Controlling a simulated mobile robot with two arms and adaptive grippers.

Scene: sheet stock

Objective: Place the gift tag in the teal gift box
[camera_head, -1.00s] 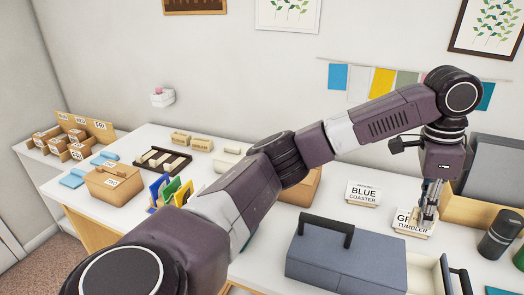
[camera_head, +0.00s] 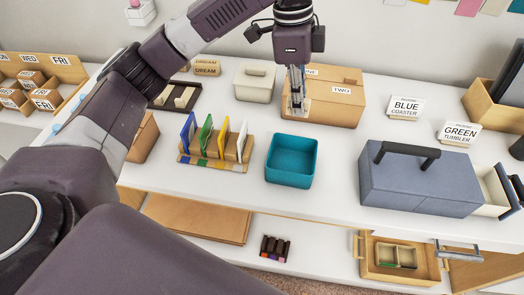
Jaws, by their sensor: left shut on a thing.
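The teal gift box (camera_head: 291,176) stands open and empty near the front edge of the white table, in the middle of the view. My left gripper (camera_head: 297,108) points down behind and above it, in front of a cardboard box. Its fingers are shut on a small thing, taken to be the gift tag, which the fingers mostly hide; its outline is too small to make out. No gift tag shows lying elsewhere. My right gripper is not in view.
A rack of coloured cards (camera_head: 216,143) stands left of the teal box. A grey-blue case (camera_head: 420,178) with a black handle stands right. Bare table lies between teal box and case.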

